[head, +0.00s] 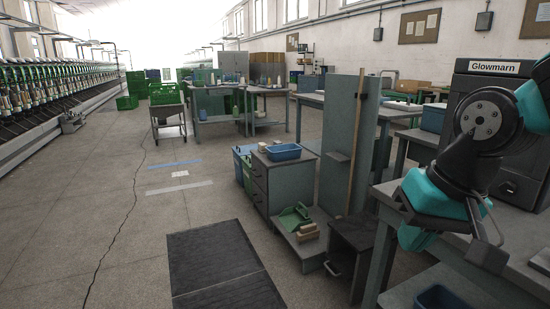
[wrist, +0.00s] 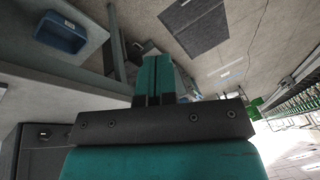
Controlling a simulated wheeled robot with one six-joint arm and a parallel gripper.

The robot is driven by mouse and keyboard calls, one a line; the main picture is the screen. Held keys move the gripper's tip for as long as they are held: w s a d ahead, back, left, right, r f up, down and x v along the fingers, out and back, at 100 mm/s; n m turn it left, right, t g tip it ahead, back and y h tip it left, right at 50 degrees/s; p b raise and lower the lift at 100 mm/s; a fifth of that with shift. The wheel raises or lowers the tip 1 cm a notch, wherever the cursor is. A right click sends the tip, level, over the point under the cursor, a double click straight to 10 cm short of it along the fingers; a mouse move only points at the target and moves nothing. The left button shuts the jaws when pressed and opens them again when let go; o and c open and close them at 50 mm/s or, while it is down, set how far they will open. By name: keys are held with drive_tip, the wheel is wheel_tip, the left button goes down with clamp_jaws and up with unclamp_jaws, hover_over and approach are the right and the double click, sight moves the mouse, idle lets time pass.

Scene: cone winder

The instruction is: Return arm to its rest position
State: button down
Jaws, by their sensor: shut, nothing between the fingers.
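My arm reaches in from the right edge of the head view, with dark joints and teal covers. My gripper (head: 413,240) hangs at its end above the front of the workbench at right. In the wrist view my gripper (wrist: 153,68) points away from the camera, beyond a dark crossbar. Its two teal fingers are together with no object between them. No contact with the bench shows.
A dark machine labelled Glowmarn (head: 495,68) stands close behind my arm on the grey bench (head: 450,262). A blue bin (head: 438,298) is below; it also shows in the wrist view (wrist: 62,33). A drawer cabinet (head: 283,180) and dark floor mat (head: 215,262) lie left.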

drive_tip(key=s+a+f+n+g+y, duration=0.1)
drive_tip(key=s+a+n, duration=0.1)
drive_tip(key=s+n, duration=0.3)
drive_tip(key=s+a+f+n+g+y, duration=0.1)
drive_tip(key=s+a+f+n+g, duration=0.15)
drive_tip(key=s, duration=0.45)
wheel_tip(320, 180, up, 18)
drive_tip(key=p, duration=1.7)
drive_tip(key=shift+a+t, duration=0.15)
drive_tip(key=shift+t, duration=0.3)
